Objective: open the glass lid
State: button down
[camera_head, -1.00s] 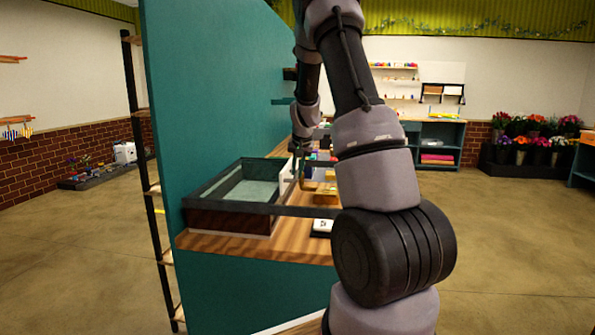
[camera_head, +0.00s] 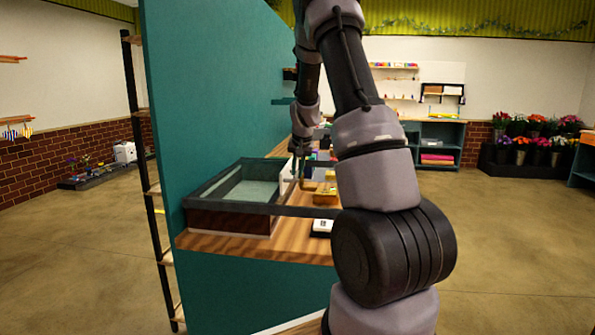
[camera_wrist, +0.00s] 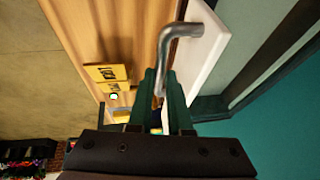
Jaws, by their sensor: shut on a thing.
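A dark-framed case (camera_head: 231,221) stands on the wooden counter against the teal wall in the head view. Its top shows a pale, glassy area (camera_head: 248,190) inside the frame. A white panel (camera_head: 286,171) is at its right end; this panel also shows in the wrist view (camera_wrist: 210,52). A bent grey metal handle (camera_wrist: 182,30) stands out from the white panel. My gripper (camera_wrist: 164,78) has its two dark green fingers shut on the handle's lower end. In the head view, my gripper (camera_head: 301,181) is small, just right of the white panel. My arm hides part of the counter.
Yellow boxes (camera_wrist: 106,73) lie on the counter (camera_head: 290,243) beside my gripper. A small black-and-white item (camera_head: 322,227) lies near the front. A dark bar (camera_head: 308,211) runs right from the case. Open floor lies right of the counter.

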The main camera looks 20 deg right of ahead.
jog(key=shift+d, duration=0.1)
jog(key=s+d, duration=0.6)
jog(key=d, duration=0.3)
jog(key=s+d, duration=0.6)
jog(key=d, duration=0.3)
jog(key=shift+s+d, duration=0.35)
jog(key=shift+s, duration=0.05)
jog(key=c, duration=0.8)
grip_release()
jog(key=shift+c, duration=0.2)
jog(key=v, duration=1)
jog(key=shift+r, duration=0.4)
jog(key=shift+s, duration=0.15)
